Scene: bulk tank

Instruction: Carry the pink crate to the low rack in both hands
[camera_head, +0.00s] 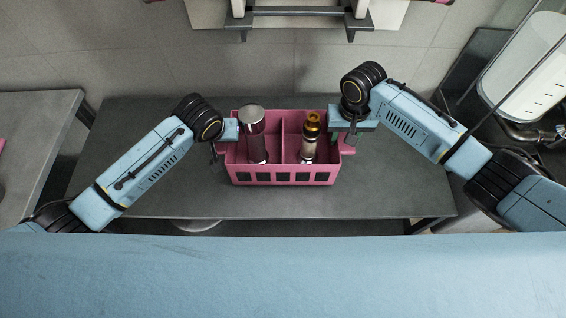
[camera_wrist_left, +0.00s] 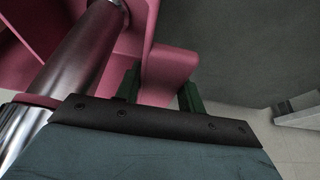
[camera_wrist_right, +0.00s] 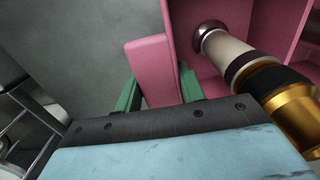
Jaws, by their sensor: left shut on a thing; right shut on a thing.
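The pink crate (camera_head: 285,178) is in the middle of the head view, over the grey table, with a divider between two compartments. Its left compartment holds a silver-capped cylinder (camera_head: 252,122), also in the left wrist view (camera_wrist_left: 82,55). Its right compartment holds a gold-topped bottle (camera_head: 309,137), also in the right wrist view (camera_wrist_right: 255,75). My left gripper (camera_head: 222,145) is shut on the crate's left handle (camera_wrist_left: 168,68). My right gripper (camera_head: 347,142) is shut on its right handle (camera_wrist_right: 152,70). I cannot tell whether the crate touches the table.
The grey table (camera_head: 150,185) is bare on both sides of the crate. A dark shelf frame (camera_head: 300,12) stands by the wall at the top. Another grey table (camera_head: 35,130) is at the left, across a gap.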

